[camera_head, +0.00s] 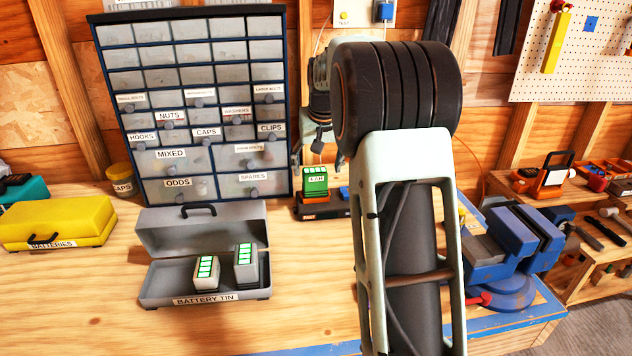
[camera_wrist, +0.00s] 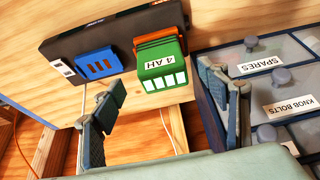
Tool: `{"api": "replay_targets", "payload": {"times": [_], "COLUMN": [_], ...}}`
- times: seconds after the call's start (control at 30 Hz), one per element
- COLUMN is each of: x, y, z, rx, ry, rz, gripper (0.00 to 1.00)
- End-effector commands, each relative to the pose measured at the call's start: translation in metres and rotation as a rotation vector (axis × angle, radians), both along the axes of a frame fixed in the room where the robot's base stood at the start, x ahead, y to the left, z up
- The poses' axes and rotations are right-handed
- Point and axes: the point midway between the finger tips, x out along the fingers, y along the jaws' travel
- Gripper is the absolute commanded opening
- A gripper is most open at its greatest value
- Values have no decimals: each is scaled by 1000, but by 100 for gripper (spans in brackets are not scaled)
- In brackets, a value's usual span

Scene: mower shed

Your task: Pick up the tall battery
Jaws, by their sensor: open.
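A green battery (camera_head: 315,180) labelled 4 AH stands in the dark charger (camera_head: 322,207) at the back of the bench. In the wrist view the green battery (camera_wrist: 162,62) sits upside down in the picture, on the charger (camera_wrist: 70,48) beside a blue slot. My gripper (camera_wrist: 160,88) is open and empty, its fingers apart on either side of the battery's line, not visibly touching it. Two pale batteries with green stripes stand in the open battery tin: a left one (camera_head: 205,273) and a right one (camera_head: 246,267) that looks slightly taller.
The grey battery tin (camera_head: 150,286) is on the bench before a drawer cabinet (camera_head: 128,75). Cabinet drawers (camera_wrist: 285,100) are close beside one finger in the wrist view. A yellow case (camera_head: 60,220) stands left, a blue vise (camera_head: 510,240) right. The front bench is clear.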

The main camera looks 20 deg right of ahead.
Motion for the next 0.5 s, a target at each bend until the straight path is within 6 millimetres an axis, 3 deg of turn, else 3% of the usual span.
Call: {"api": "replay_targets", "payload": {"times": [0.5], "x": [25], "y": [-2], "z": [-54], "rx": [-1], "ry": [1], "rz": [1], "gripper": [68]}}
